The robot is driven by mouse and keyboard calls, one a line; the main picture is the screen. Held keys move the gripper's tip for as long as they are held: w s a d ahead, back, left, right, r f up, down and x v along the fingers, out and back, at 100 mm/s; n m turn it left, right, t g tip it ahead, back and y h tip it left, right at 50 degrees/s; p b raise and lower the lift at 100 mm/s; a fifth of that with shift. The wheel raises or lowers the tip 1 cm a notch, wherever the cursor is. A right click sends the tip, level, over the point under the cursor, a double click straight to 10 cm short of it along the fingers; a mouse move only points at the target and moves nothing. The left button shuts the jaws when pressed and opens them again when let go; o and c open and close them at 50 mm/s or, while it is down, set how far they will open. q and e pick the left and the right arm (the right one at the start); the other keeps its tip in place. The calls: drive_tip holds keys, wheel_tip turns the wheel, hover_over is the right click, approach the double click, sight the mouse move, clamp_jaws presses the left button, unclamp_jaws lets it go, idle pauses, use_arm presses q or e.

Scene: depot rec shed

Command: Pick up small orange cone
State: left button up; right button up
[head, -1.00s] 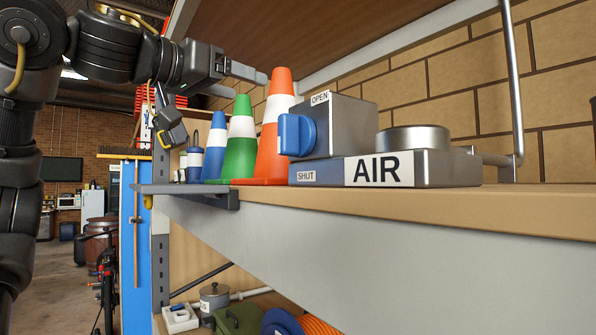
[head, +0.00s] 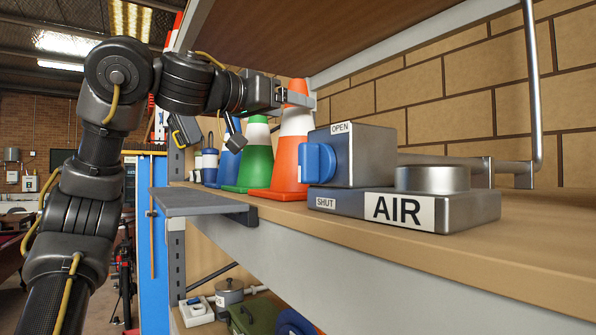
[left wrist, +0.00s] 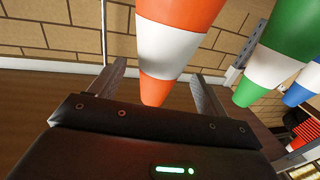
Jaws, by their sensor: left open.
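The small orange cone (head: 289,165), with a white band, stands upright on the shelf beside the grey valve box. My left gripper (head: 297,98) is open at the cone's top, one finger passing across its upper part in the head view. In the left wrist view the orange cone (left wrist: 170,48) hangs inverted, with its orange tip between the two spread fingers. I cannot tell whether either finger touches it. My right gripper is in neither view.
A green cone (head: 254,160) and a blue cone (head: 229,165) stand close beyond the orange one. The AIR valve box (head: 355,155), with a blue handle (head: 317,162), stands just to its right. An upper shelf (head: 330,35) hangs above.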

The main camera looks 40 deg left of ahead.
use_arm(q)
drive_tip(key=w+p, duration=0.1)
drive_tip(key=w, duration=0.1)
drive_tip(key=shift+w+d+r, duration=0.1)
drive_tip(key=shift+w, duration=0.2)
drive_tip(key=shift+w+d+p, duration=0.1)
drive_tip(key=shift+w+p, duration=0.2)
drive_tip(key=shift+w, duration=0.15)
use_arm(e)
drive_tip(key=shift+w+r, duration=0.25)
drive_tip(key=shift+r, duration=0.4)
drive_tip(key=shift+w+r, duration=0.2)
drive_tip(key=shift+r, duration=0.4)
use_arm(q)
drive_tip(key=shift+s, duration=0.1)
drive_tip(key=c, duration=1.6)
clamp_jaws()
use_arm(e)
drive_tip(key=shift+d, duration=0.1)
